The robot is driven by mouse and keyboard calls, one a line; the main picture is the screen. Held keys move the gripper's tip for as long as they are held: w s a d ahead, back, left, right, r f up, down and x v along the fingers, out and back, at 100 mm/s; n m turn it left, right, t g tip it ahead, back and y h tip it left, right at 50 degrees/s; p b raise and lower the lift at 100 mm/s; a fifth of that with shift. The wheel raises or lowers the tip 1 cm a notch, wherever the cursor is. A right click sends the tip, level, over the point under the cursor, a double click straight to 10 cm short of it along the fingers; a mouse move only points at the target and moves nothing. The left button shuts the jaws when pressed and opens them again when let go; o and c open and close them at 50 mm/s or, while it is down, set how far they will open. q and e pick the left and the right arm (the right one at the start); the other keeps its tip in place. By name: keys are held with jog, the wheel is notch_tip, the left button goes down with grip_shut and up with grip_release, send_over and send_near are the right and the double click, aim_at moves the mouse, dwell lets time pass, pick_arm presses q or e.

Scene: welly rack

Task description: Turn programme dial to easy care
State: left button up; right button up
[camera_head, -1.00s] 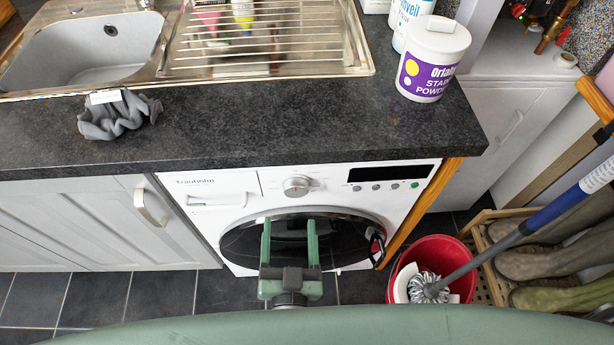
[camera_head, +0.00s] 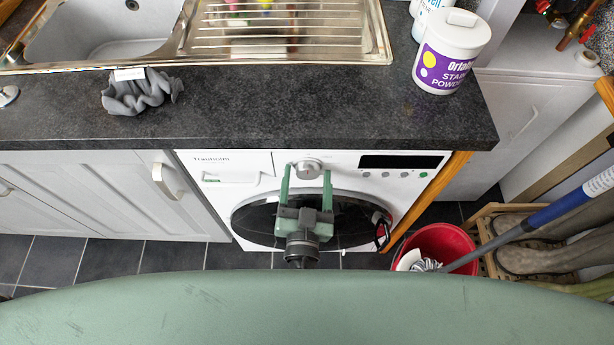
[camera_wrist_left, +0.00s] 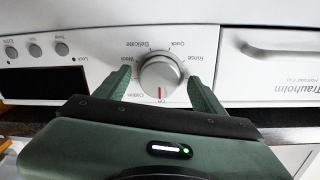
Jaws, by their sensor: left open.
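The programme dial (camera_head: 307,169) is a round silver knob on the white control panel of the washing machine (camera_head: 235,165). In the left wrist view the dial (camera_wrist_left: 160,75) has a red mark on its lower edge, by a small label that may read Off. Delicate, Quick, Rinse and Cotton are readable around it; I cannot make out an easy care label. My left gripper (camera_head: 306,172) is open, its green fingers on either side of the dial. Gaps show between the fingers and the knob in the left wrist view. My right gripper is not in view.
The dark worktop (camera_head: 300,105) overhangs just above the panel. The detergent drawer (camera_head: 225,170) is left of the dial, and a black display (camera_head: 400,162) with buttons is right. A red bucket (camera_head: 450,245) with a mop stands on the floor at right.

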pick_arm(q)
jog(key=c, duration=1.4)
jog(key=shift+o, duration=0.2)
jog(key=shift+m, duration=0.3)
jog(key=m+b, duration=0.1)
jog(key=m, duration=0.1)
jog(key=shift+f+m, duration=0.1)
jog(key=shift+m, duration=0.2)
jog(key=m+b, duration=0.1)
jog(key=m, duration=0.2)
jog(key=shift+m, duration=0.3)
jog(key=m, duration=0.4)
jog(key=shift+d+g, duration=0.1)
jog(key=shift+g, duration=0.2)
jog(key=m, duration=0.4)
jog(key=shift+y+p, duration=0.3)
jog(key=shift+p, duration=0.1)
jog(key=shift+m, duration=0.4)
